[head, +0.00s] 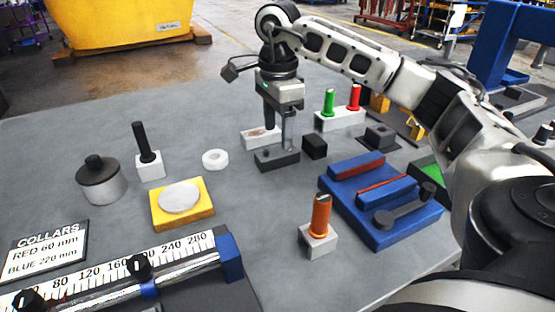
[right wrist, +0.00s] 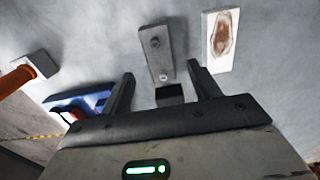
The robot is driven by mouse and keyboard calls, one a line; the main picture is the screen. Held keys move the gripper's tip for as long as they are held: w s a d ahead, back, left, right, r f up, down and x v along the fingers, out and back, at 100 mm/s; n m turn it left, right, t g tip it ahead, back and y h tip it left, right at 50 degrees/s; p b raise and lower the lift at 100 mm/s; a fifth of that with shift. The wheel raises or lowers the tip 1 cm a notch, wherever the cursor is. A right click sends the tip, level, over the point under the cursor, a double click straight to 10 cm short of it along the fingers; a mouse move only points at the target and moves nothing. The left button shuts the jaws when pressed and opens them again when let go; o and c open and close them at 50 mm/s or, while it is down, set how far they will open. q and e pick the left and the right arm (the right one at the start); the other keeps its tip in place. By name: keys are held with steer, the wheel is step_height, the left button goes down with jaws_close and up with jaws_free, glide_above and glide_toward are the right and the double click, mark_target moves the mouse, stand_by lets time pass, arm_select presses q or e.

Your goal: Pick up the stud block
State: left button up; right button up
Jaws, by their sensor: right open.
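A dark grey block, which I take as the stud block (head: 272,161), lies on the grey table below my right gripper (head: 280,132) in the head view. In the right wrist view the block (right wrist: 157,57) shows a dark stud near one end and a small pale spot near the other. It lies beyond the open fingertips of the right gripper (right wrist: 161,72), roughly in line with the gap. The jaws are apart and hold nothing. In the head view a finger covers part of the block; whether they touch I cannot tell. My left gripper is out of view.
A black cube (head: 314,146) stands right of the block and a white brown-stained block (head: 258,139) behind it. A blue fixture (head: 378,235) and a white block with red and green pins (head: 340,120) are to the right. A white ring (head: 215,159) lies left.

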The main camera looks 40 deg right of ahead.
mark_target(277, 152)
steer(key=shift+f, duration=2.8)
steer(key=shift+c, duration=0.3)
jaws_close()
steer(key=shift+r, duration=0.1)
